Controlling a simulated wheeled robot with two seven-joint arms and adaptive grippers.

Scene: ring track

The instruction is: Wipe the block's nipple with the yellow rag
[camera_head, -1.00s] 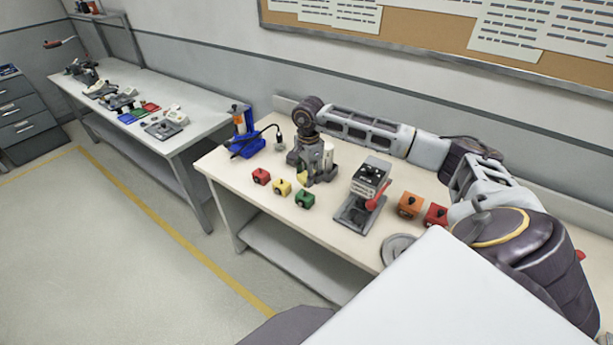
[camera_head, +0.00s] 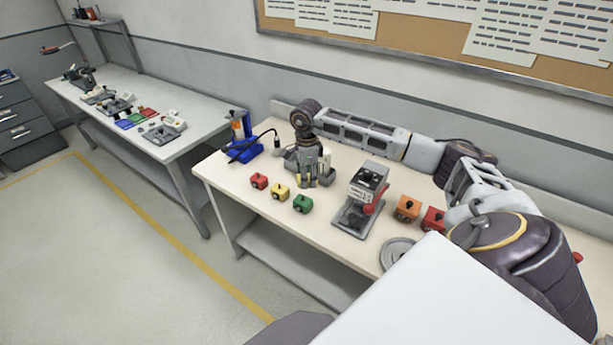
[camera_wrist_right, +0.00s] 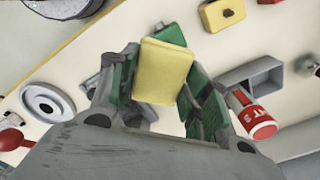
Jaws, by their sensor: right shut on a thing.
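My right gripper (camera_head: 308,184) points down over the pale bench, behind the green block (camera_head: 303,203). In the right wrist view its green-padded fingers (camera_wrist_right: 163,92) are shut on the yellow rag (camera_wrist_right: 160,72), a flat pale-yellow piece. A red block (camera_head: 259,180) and a yellow block (camera_head: 279,192) stand in a row with the green one, each with a dark nipple on top. My left gripper is out of view.
A grey tray (camera_wrist_right: 250,82) and a red-and-white tube (camera_wrist_right: 252,116) sit close beside the gripper. A grey device with a red ball (camera_head: 366,193), orange (camera_head: 407,208) and red blocks and a grey disc (camera_head: 396,252) stand to the right. A blue stand (camera_head: 241,140) is at left.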

